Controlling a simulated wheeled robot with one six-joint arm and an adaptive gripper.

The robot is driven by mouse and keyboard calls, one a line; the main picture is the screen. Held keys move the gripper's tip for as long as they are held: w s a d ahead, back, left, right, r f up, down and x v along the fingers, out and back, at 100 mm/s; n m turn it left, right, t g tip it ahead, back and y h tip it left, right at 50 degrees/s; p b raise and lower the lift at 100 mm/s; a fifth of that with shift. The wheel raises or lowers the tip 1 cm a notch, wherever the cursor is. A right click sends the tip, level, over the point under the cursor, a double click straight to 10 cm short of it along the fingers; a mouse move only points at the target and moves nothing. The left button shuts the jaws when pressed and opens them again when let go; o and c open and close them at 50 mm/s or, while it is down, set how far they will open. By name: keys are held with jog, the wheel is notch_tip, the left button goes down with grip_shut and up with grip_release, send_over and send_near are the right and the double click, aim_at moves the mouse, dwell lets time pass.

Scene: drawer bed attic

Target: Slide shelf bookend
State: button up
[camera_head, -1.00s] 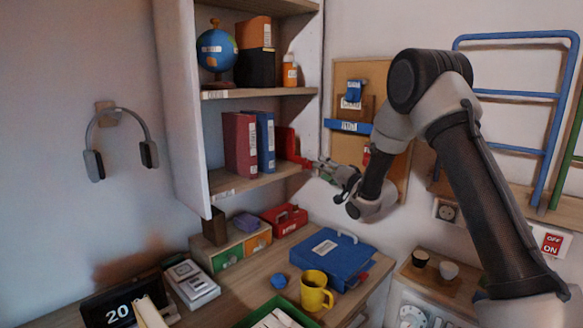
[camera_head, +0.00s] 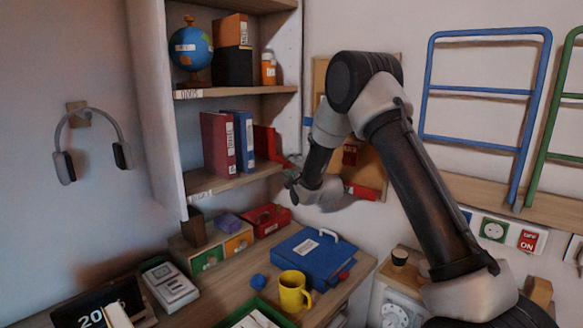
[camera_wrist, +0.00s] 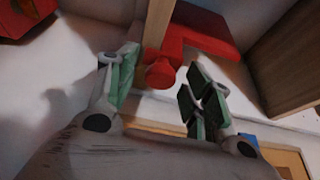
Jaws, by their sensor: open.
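The red bookend (camera_head: 264,143) stands on the middle shelf (camera_head: 232,182), right of the red and blue books (camera_head: 237,142). Its lower right part is partly hidden by my gripper. In the wrist view the red bookend (camera_wrist: 203,33) shows at the top, with a round red knob (camera_wrist: 160,75) sticking out towards me. My gripper (camera_head: 288,172) is at the shelf's right end beside the bookend. In the wrist view my gripper (camera_wrist: 158,84) is open, with a finger on each side of the knob. Whether the fingers touch it I cannot tell.
A globe (camera_head: 190,48), boxes and an orange bottle (camera_head: 268,69) stand on the shelf above. The desk below holds a blue case (camera_head: 312,256), a yellow mug (camera_head: 293,291) and a red box (camera_head: 267,219). A pegboard (camera_head: 372,165) is behind my arm.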

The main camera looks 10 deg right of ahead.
grip_shut()
jog(key=shift+w+d, duration=0.6)
jog(key=shift+d, duration=0.25)
jog(key=shift+w+d, duration=0.55)
jog(key=shift+d, duration=0.25)
grip_release()
jog(key=v, duration=1.2)
jog(key=shift+d, duration=0.1)
